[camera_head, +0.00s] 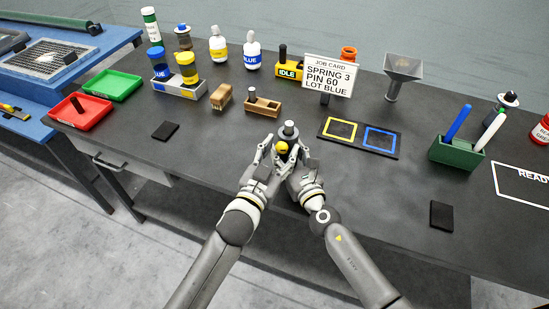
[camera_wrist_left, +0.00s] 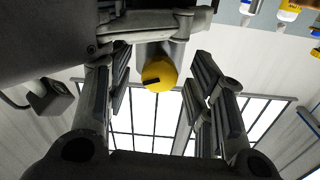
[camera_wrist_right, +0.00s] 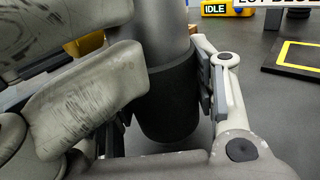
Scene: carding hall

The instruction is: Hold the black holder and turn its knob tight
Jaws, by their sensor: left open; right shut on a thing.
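The black holder (camera_wrist_right: 165,105) stands upright as a dark cylinder in the right wrist view, with a grey cylinder (camera_wrist_right: 165,22) rising from its top. My right gripper (camera_head: 297,155) is shut on the holder, pads against its sides. The yellow knob (camera_head: 282,147) faces me in the head view. In the left wrist view the round knob (camera_wrist_left: 158,77) carries a black mark and shows between the spread fingers. My left gripper (camera_head: 268,152) is open close to the knob; I see no finger closed on it. The hands hide most of the holder in the head view.
A black mat (camera_head: 360,150) with yellow and blue squares lies to the right, and a green pen box (camera_head: 457,152) beyond.

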